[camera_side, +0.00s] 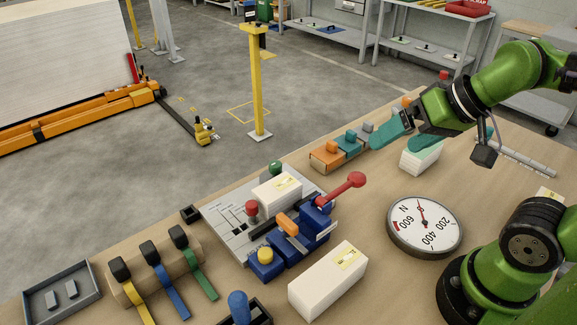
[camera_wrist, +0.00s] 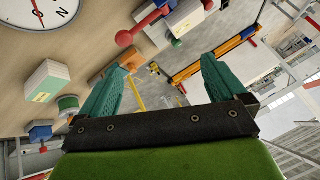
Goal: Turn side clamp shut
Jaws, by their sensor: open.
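A grey fixture plate (camera_side: 228,222) holds a white block (camera_side: 277,189) with a blue clamp assembly (camera_side: 295,250) along its front right side. A lever with a red ball end (camera_side: 355,180) sticks up and right from the blue body, and an orange handle (camera_side: 288,224) lies across the middle. I cannot tell for sure which part is the side clamp. In the wrist view the red ball (camera_wrist: 124,38) shows beyond my fingers. My gripper (camera_side: 393,143) has teal fingers, open and empty, above the table and to the upper right of the lever, apart from it.
A round dial gauge (camera_side: 425,226) lies right of the fixture. A white box (camera_side: 328,281) stands in front of it. A white block (camera_side: 420,160) is below my gripper, and orange and teal pieces (camera_side: 335,153) stand behind. Several strap-like tools (camera_side: 172,285) lie front left.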

